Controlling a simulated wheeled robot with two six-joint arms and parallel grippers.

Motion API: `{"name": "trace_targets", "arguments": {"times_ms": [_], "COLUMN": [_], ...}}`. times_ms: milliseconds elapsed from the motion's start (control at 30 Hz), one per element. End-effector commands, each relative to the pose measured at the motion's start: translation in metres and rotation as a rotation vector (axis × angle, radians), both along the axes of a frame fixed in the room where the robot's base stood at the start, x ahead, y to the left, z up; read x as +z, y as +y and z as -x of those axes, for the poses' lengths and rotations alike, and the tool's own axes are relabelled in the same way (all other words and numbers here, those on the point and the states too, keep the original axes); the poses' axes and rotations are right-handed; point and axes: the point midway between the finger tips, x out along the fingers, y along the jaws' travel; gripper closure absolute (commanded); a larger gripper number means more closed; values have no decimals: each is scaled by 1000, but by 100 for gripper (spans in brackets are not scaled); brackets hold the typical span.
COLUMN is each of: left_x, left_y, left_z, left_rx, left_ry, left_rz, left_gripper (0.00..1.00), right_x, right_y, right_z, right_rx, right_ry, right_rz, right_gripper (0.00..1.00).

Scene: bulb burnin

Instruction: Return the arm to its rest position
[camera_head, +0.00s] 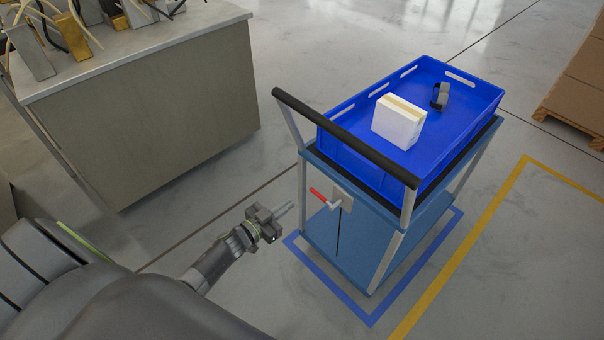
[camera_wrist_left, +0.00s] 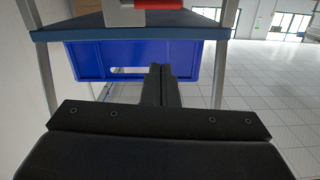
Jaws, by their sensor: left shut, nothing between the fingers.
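My left gripper (camera_head: 284,209) is shut and empty in the head view, at the lower middle. It is in the air to the left of the blue cart (camera_head: 350,247), with a gap between its fingertips and the cart. In the left wrist view the shut fingers (camera_wrist_left: 160,84) point toward the cart's frame and a blue bin wall (camera_wrist_left: 85,60). The cart has a red-handled lever (camera_head: 319,195) on its near side. My right gripper does not show in either view.
A blue crate (camera_head: 345,160) on the cart holds a white box (camera_head: 398,122) and a small dark item (camera_head: 440,95). A grey workbench (camera_head: 150,118) with clutter on top stands at the left. Stacked cartons (camera_head: 585,75) are at the right. Floor around the gripper is clear.

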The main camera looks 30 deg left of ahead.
Motion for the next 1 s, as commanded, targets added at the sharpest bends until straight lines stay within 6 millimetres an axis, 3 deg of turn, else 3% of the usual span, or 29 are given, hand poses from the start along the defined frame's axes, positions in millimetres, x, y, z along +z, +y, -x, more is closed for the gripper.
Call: {"name": "trace_targets", "arguments": {"times_ms": [233, 367, 467, 567, 700, 833, 900, 1000], "left_x": [-9, -54, -108, -162, -225, -267, -282, -294], "left_y": [3, 15, 29, 38, 40, 31, 24, 14], "left_z": [5, 31, 73, 128, 216, 303, 347, 397], "left_rx": [20, 122, 233, 330, 418, 456, 463, 460], "left_ry": [23, 142, 306, 495, 764, 1012, 1131, 1267], "left_rz": [-3, -22, -55, -94, -146, -182, -193, -205], "left_gripper": [100, 100, 100, 100, 100, 100, 100, 100], "right_x": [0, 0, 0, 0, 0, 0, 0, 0], "right_y": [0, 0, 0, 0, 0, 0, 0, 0], "right_z": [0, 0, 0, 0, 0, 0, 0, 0], "right_rx": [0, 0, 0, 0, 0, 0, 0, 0], "right_ry": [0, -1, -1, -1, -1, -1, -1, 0], "right_rz": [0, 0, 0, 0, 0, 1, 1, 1], "right_gripper": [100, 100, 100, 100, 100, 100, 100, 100]}}
